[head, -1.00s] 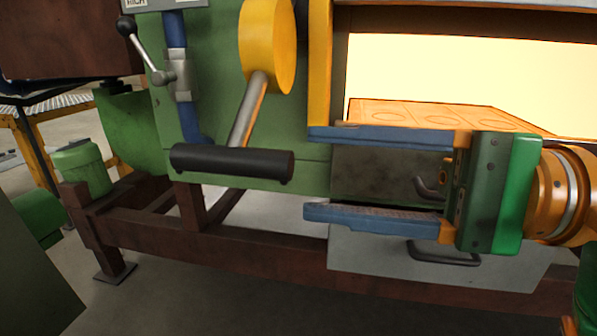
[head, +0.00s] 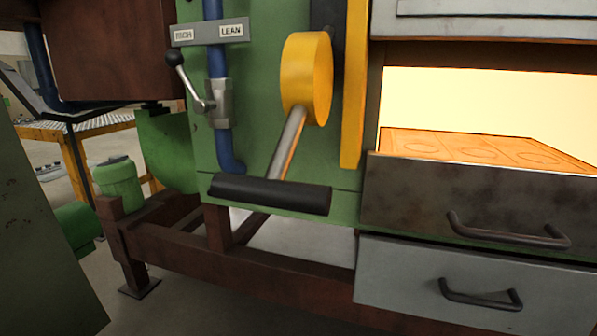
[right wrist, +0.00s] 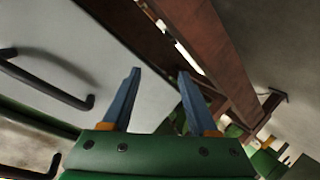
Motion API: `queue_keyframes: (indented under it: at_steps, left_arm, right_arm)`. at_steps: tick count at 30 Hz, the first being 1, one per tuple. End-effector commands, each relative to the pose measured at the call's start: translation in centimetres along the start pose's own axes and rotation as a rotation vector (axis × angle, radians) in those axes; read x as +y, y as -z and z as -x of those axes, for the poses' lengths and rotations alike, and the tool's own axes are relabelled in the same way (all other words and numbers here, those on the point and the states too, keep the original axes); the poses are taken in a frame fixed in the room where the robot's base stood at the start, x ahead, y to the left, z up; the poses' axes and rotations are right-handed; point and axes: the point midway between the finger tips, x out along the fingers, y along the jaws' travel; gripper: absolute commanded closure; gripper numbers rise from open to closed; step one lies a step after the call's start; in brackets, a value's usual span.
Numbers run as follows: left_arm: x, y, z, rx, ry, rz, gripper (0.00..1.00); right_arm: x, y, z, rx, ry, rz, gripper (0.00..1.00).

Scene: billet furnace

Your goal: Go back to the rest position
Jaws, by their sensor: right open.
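My right gripper (right wrist: 156,100) shows in the right wrist view, with two blue fingers spread apart and nothing between them. Beyond the fingers are a grey drawer front and a dark red-brown frame beam. Neither gripper shows in the head view now. The furnace (head: 345,205) has a green body, with a yellow round hub (head: 306,78) and a lever ending in a black grip (head: 270,194). The furnace mouth (head: 470,110) is open and glows bright yellow over an orange hearth.
A dark drawer front (head: 420,195) and a grey drawer front (head: 400,270), each with a handle, are below the mouth. A small valve lever (head: 188,80) sits by a RICH/LEAN plate (head: 209,32). A red-brown frame (head: 250,267) runs low. Floor shows in front at lower left.

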Motion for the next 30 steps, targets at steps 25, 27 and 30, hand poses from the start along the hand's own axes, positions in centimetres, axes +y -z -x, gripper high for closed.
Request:
queue_keyframes:
  at_steps: [25,27,30]
  left_arm:
    - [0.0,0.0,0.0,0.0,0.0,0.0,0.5]
    - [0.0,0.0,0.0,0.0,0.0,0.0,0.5]
    - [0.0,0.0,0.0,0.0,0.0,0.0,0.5]
  right_arm:
    - [-23.8,-29.6,6.7,-0.853,0.486,-0.339,0.41]
    - [-24.9,-32.0,7.0,-0.864,0.488,-0.333,0.41]
    - [-26.2,-35.2,7.9,-0.882,0.49,-0.324,0.41]
